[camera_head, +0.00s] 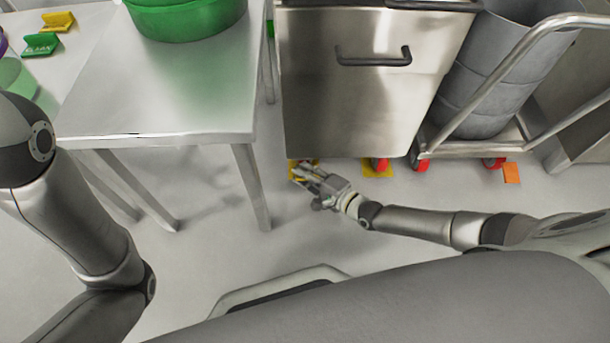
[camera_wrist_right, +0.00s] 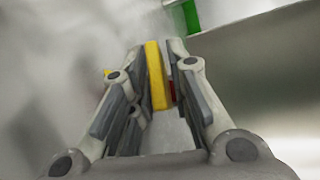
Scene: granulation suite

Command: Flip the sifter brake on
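The steel unit that I take for the sifter (camera_head: 365,110) stands at the top middle of the head view, with a dark handle on its front. A yellow brake tab (camera_head: 303,163) shows at the foot of its left front corner. My right gripper (camera_head: 302,174) is down at this tab, near the floor. In the right wrist view its fingers (camera_wrist_right: 158,65) are drawn close together. The yellow tab (camera_wrist_right: 157,78) fills most of the narrow gap between them, with a bit of red beside it. The fingers partly hide the tab. My left gripper is outside the frames.
A second yellow tab (camera_head: 377,169) with a red part sits under the unit's right side. A steel table (camera_head: 190,120) with a green tub (camera_head: 186,18) stands left, its leg near my gripper. A cart (camera_head: 475,148) with grey bins stands right. The floor in front is clear.

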